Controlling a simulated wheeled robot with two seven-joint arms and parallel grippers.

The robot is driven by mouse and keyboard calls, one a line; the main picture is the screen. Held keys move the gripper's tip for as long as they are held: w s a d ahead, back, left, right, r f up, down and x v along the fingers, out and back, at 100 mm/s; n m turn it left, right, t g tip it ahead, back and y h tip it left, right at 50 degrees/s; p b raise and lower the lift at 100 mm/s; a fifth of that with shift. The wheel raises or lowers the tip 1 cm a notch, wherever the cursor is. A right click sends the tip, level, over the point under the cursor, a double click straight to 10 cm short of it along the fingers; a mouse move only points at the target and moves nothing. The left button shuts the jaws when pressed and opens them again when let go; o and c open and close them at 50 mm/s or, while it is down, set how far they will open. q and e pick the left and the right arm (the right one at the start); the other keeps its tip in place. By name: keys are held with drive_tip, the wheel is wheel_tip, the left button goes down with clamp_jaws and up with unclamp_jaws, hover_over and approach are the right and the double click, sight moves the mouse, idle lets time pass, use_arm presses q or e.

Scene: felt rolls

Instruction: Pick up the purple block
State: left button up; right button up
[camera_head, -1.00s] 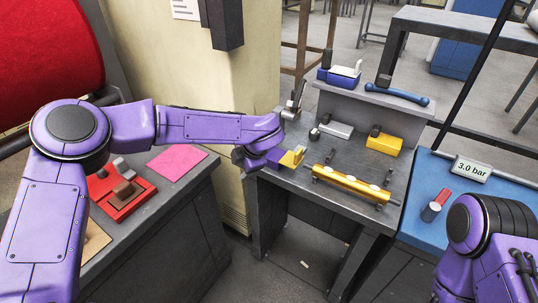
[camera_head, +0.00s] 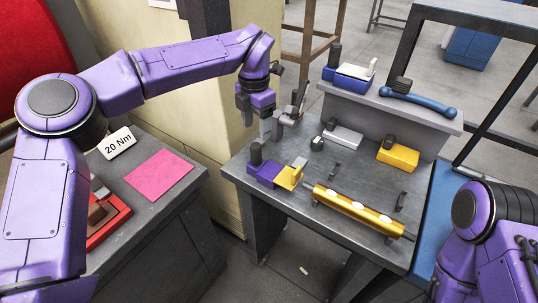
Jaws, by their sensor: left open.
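The purple block (camera_head: 263,173) sits on the grey workbench near its front left edge, with a dark upright knob on top. A yellow piece (camera_head: 290,176) is right beside it; I cannot tell whether they are joined. My left gripper (camera_head: 255,122) points down above and behind the block, apart from it. Its fingers are open, with nothing seen between them. My right arm shows at the lower right, but its gripper is out of view.
A gold cylinder (camera_head: 357,211) lies to the right of the block. A silver block (camera_head: 343,136) and a yellow block (camera_head: 398,156) stand farther back. A raised grey shelf (camera_head: 375,105) holds a blue block (camera_head: 348,77) and a blue bar (camera_head: 418,101). A pink sheet (camera_head: 159,175) lies on the left bench.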

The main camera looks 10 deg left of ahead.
sight(255, 146)
use_arm(q)
drive_tip(key=f+p, duration=0.1)
drive_tip(key=f, duration=0.5)
drive_tip(key=f+p, duration=0.1)
drive_tip(key=f, duration=0.2)
drive_tip(key=shift+s+a+f+p, duration=0.2)
drive_tip(key=shift+a+f+p, duration=0.15)
drive_tip(key=shift+s+f, duration=0.1)
drive_tip(key=shift+f, duration=0.15)
clamp_jaws()
